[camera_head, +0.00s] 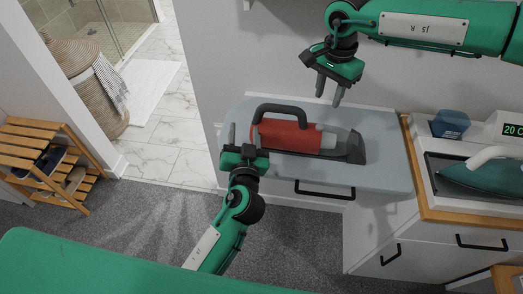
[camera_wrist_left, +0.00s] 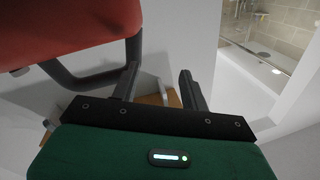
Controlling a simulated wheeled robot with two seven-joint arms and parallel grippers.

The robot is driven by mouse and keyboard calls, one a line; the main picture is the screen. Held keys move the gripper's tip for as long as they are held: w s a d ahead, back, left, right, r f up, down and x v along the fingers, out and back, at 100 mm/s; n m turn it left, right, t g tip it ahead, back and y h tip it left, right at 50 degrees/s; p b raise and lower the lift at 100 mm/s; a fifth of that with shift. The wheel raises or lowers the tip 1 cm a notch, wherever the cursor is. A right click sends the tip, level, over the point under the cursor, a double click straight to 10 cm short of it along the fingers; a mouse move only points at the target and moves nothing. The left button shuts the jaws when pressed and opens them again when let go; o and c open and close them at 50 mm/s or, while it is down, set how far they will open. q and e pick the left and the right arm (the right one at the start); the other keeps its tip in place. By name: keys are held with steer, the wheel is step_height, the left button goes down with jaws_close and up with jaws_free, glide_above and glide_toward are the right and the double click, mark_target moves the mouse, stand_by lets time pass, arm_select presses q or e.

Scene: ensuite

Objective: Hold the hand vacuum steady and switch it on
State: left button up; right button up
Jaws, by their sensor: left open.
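The hand vacuum (camera_head: 290,136) lies on a pale grey counter top (camera_head: 385,177). It has a red body, a dark handle arching over its left part and a dark, see-through nozzle at the right. My left gripper (camera_head: 245,135) is open at the vacuum's left end, beside the handle; contact cannot be told. In the left wrist view my open fingers (camera_wrist_left: 158,80) have nothing between them, and the vacuum's red body (camera_wrist_left: 65,25) and dark handle are at upper left. My right gripper (camera_head: 329,93) is open and empty above and behind the vacuum. I cannot make out the switch.
An iron (camera_head: 485,172) and a blue container (camera_head: 450,124) are on the unit to the right. A wall (camera_head: 270,60) stands behind the counter. A slatted wooden rack (camera_head: 45,160) and a wicker basket (camera_head: 85,90) stand at the left. The carpet in front is clear.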

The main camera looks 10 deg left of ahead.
mark_target(260, 115)
arm_select(q)
steer(key=s+d+n, duration=0.1)
steer(key=s+d, duration=0.4)
steer(key=x, duration=1.3)
steer(key=shift+w+d, duration=0.1)
steer(key=shift+w, duration=0.25)
jaws_close()
arm_select(e)
jaws_close()
stand_by(1.1)
